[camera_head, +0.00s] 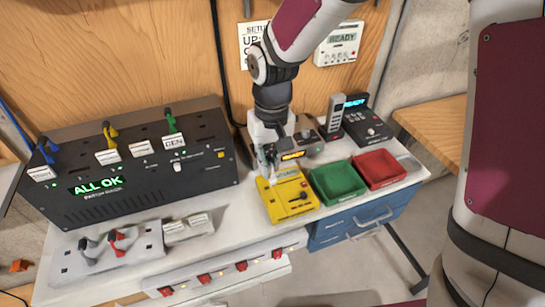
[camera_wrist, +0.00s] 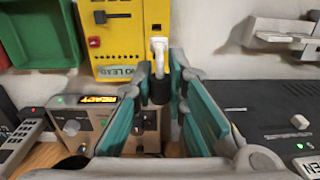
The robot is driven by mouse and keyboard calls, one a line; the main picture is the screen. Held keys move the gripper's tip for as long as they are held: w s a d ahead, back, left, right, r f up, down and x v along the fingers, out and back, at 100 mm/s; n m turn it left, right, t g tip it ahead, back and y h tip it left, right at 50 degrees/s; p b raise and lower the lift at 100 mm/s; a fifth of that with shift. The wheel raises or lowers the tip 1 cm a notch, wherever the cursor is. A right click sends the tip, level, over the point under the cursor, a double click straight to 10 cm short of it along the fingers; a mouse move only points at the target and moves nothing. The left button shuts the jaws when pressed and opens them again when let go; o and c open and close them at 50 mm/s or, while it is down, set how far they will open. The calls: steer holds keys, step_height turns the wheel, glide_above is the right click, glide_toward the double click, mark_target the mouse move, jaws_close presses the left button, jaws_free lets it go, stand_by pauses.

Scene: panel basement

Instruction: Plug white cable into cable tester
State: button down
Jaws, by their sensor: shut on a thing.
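The yellow cable tester (camera_head: 290,200) lies on the white bench, and it also shows at the top of the wrist view (camera_wrist: 118,35). Its small display is partly covered and seems to read "NO LEAD". My gripper (camera_head: 268,166) is over the tester's far left edge. In the wrist view my gripper (camera_wrist: 160,92) is shut on the dark end of the white cable (camera_wrist: 158,46). The cable's white bent part overlaps the tester's edge in that view. I cannot tell whether it touches the tester. In the head view the cable is mostly hidden by my gripper.
A black patch panel (camera_head: 140,165) reading "ALL OK" stands left. Green (camera_head: 337,181) and red (camera_head: 379,168) trays sit right of the tester. A grey box with a "READY" display (camera_wrist: 90,120) and a handset (camera_head: 335,115) stand behind.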

steer(key=shift+f+b, duration=0.95)
steer(key=shift+f, duration=1.95)
steer(key=shift+f, duration=1.1)
stand_by(2.1)
steer(key=c, duration=1.1)
jaws_free()
steer(key=shift+r, duration=0.1)
steer(key=shift+r+p, duration=1.65)
steer(key=shift+r, duration=2)
